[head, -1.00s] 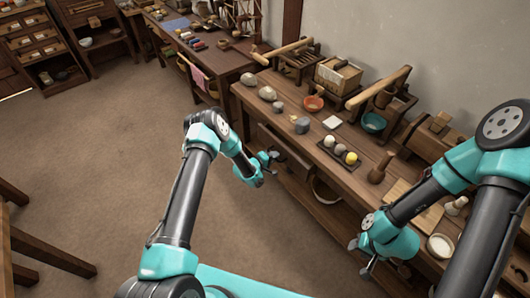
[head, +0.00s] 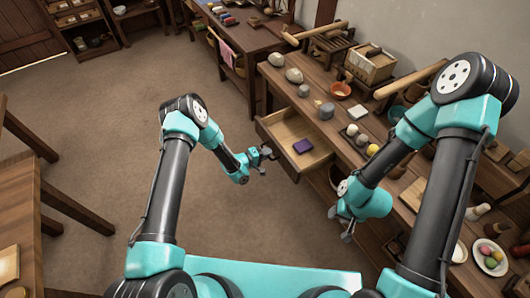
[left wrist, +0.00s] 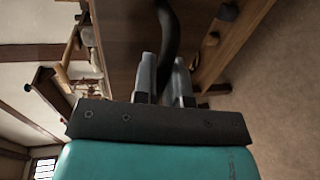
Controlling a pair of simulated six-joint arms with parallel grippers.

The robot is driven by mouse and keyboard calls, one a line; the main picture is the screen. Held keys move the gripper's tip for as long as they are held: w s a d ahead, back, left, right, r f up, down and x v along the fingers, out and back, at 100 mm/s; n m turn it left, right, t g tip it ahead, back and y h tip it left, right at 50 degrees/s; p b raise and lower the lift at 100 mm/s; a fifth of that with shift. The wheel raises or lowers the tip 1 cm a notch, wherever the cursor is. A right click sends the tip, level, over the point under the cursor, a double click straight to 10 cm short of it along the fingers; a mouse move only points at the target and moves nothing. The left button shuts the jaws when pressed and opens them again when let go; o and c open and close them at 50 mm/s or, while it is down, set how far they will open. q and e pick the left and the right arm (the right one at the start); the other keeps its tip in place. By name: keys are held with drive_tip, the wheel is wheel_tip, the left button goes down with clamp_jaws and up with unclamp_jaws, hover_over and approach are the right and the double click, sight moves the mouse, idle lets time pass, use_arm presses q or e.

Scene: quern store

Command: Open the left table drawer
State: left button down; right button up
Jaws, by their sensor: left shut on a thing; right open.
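The left table drawer (head: 285,131) stands pulled out from the front of the long wooden table (head: 322,128), with its inside in view. A small purple block (head: 302,146) lies in it. My left gripper (head: 265,156) is at the drawer's front. In the left wrist view its fingers (left wrist: 166,80) are shut around the dark curved handle (left wrist: 168,35), in front of the brown drawer front (left wrist: 125,45). My right gripper (head: 341,225) is open and empty, low in front of the table's middle.
Stones, an orange bowl (head: 340,89) and a small tray with several round things stand on the table top. A plate of coloured balls (head: 490,257) is at the right. The floor (head: 90,110) left of my left arm is clear.

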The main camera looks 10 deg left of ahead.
use_arm(q)
drive_tip(key=c, duration=1.2)
unclamp_jaws()
drive_tip(key=v, duration=1.7)
drive_tip(key=shift+s+a+r, duration=0.1)
drive_tip(key=shift+a, duration=0.05)
